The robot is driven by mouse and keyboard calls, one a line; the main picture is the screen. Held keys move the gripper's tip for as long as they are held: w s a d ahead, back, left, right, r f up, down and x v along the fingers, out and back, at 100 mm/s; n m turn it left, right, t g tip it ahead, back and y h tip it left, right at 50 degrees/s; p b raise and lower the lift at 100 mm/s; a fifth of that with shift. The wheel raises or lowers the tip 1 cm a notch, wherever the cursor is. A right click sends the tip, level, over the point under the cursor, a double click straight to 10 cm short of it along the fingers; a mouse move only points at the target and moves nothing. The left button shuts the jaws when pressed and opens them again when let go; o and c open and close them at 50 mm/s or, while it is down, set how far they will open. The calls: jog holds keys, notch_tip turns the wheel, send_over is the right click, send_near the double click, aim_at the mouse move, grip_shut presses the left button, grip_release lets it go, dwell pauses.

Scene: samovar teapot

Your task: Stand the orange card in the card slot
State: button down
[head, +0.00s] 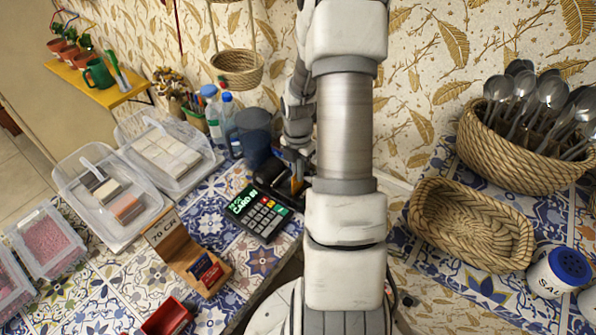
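I cannot make out an orange card for certain. A wooden card stand (186,256) with a "70 CR" sign sits on the tiled counter, holding a dark blue card (199,264) and a red card (211,275). Behind it to the right is a black card terminal (257,211) with a lit green display and a keypad. My gripper (291,178) is low over the counter, just behind and right of the terminal. It is small, dark and partly hidden by my arm.
Clear plastic bins (108,196) stand at the left. Water bottles (229,124) and a dark cup (255,137) stand behind the terminal. A red box (167,317) is at the front edge. Woven baskets (472,226) and a salt jar (559,272) are right of my arm.

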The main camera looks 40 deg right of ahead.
jog(key=shift+f+b, duration=0.5)
jog(key=shift+f, duration=0.4)
jog(key=c, duration=0.8)
grip_release()
jog(key=shift+c, duration=0.2)
jog(key=shift+r, duration=0.1)
